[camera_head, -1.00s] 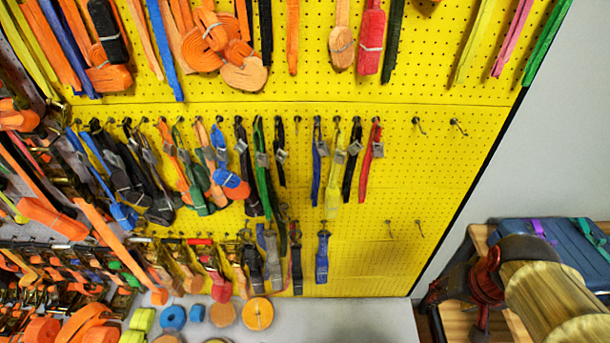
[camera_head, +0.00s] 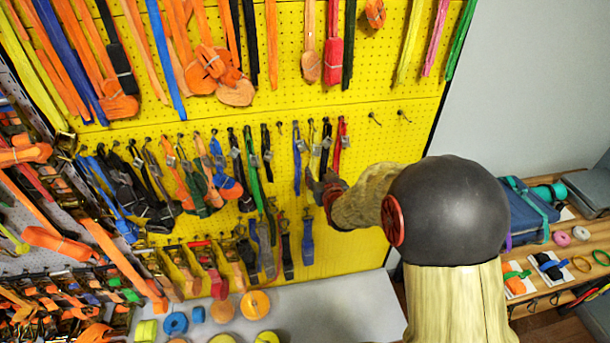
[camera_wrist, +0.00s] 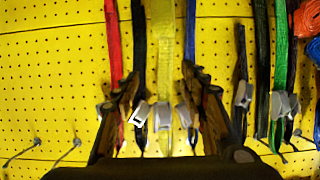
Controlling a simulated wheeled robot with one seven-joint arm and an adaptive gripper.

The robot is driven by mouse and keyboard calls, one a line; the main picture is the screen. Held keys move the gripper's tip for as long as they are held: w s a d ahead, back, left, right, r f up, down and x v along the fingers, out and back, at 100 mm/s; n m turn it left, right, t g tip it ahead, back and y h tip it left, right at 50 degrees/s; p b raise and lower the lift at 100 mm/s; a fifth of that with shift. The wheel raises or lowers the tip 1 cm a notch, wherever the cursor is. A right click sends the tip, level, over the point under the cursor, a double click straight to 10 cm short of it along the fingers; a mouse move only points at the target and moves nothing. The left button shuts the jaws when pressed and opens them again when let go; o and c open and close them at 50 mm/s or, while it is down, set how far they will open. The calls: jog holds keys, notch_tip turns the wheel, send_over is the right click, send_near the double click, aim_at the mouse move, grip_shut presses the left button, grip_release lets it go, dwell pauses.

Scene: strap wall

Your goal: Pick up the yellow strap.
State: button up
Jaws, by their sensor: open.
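The yellow strap (camera_head: 311,138) hangs from a hook in the middle row of the yellow pegboard, between a blue strap (camera_head: 297,160) and a black strap (camera_head: 325,148). My gripper (camera_head: 322,187) is in front of its lower part and hides it in the head view. In the wrist view the yellow strap (camera_wrist: 162,50) runs between the two fingers of my open gripper (camera_wrist: 162,92). A black strap (camera_wrist: 138,45) lies close to the left finger, and a blue strap (camera_wrist: 190,30) close to the right one. I cannot tell whether the fingers touch any strap.
A red strap (camera_head: 340,140) hangs just right of the black one. Many more straps hang to the left. Empty hooks (camera_head: 375,118) are on the right. A grey counter (camera_head: 340,300) runs below, and a wooden bench (camera_head: 550,285) stands at right.

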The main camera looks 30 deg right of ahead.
aim_at(313, 170)
jog(key=shift+a+f+p+x, duration=0.15)
jog(key=shift+p+x, duration=0.05)
jog(key=shift+x, duration=1.05)
jog(key=shift+a+f+p+x, duration=0.15)
jog(key=shift+a+p+x, duration=0.1)
jog(key=shift+x, duration=0.95)
jog(key=shift+a+f+p+x, duration=0.1)
jog(key=shift+f+p+x, duration=0.1)
jog(key=shift+x, duration=1.05)
jog(key=shift+c, duration=0.9)
grip_shut()
jog(key=shift+r, duration=0.1)
